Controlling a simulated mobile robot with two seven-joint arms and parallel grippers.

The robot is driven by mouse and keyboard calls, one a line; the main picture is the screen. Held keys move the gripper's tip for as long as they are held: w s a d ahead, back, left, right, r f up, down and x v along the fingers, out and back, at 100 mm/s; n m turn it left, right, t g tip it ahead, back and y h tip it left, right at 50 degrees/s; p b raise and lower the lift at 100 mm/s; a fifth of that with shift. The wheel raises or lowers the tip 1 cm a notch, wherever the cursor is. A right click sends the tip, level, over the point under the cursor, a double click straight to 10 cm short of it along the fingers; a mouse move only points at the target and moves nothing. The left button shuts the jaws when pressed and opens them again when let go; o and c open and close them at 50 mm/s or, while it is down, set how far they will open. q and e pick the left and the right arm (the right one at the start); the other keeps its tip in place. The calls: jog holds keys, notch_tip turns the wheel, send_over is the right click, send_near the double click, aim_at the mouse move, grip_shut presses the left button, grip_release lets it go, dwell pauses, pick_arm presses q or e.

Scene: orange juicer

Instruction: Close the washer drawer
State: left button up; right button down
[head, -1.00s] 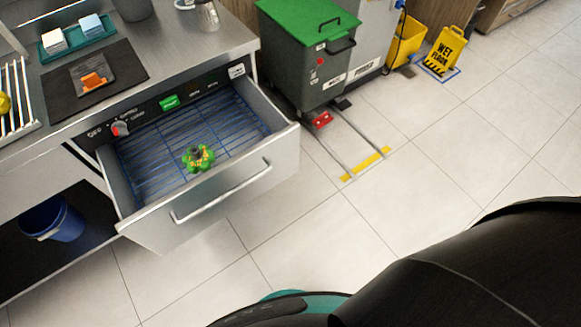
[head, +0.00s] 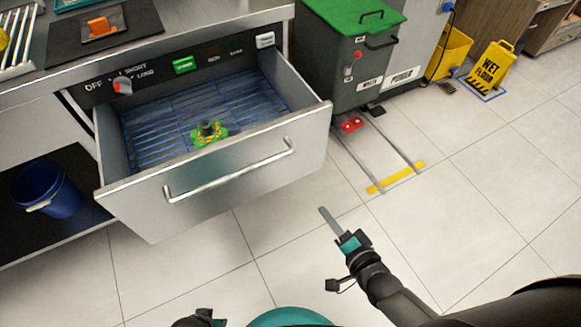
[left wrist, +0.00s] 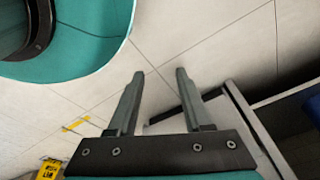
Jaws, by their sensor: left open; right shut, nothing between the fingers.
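The washer drawer (head: 225,198) stands pulled open under the counter in the head view. Its steel front has a bar handle (head: 228,176), and its blue wire rack (head: 155,135) shows. A green and yellow item with a dark knob (head: 208,133) sits in it. My right gripper (head: 325,213) is shut and empty, over the floor in front of and to the right of the drawer, apart from it. My left gripper is only partly in the head view at the bottom edge; in the left wrist view (left wrist: 158,73) its fingers are open and empty.
The control panel (head: 175,68) with a red knob and green button is above the drawer. A grey bin with a green lid (head: 352,62) stands right of it. A blue bucket (head: 52,190) is on the lower shelf. A yellow wet-floor sign (head: 492,67) stands farther right. Floor before the drawer is clear.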

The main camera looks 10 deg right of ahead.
notch_tip(320, 180, up, 5)
jog(key=w+a+m+t+y+b, duration=0.2)
jog(key=m+t+b, duration=0.1)
jog(key=m+b, duration=0.1)
jog(key=b, duration=0.3)
send_near(285, 145)
jog(key=x, duration=0.4)
jog(key=shift+w+a+f, duration=0.1)
jog(key=shift+w+a, duration=0.1)
jog(key=shift+w, duration=0.05)
pick_arm(q)
jog(key=w+d+r+t+b, duration=0.1)
jog(key=w+d+r, duration=0.1)
jog(key=w+r, duration=0.4)
jog(key=shift+w+r, duration=0.3)
jog(key=shift+w, duration=0.15)
pick_arm(e)
jog(key=shift+x, duration=1.15)
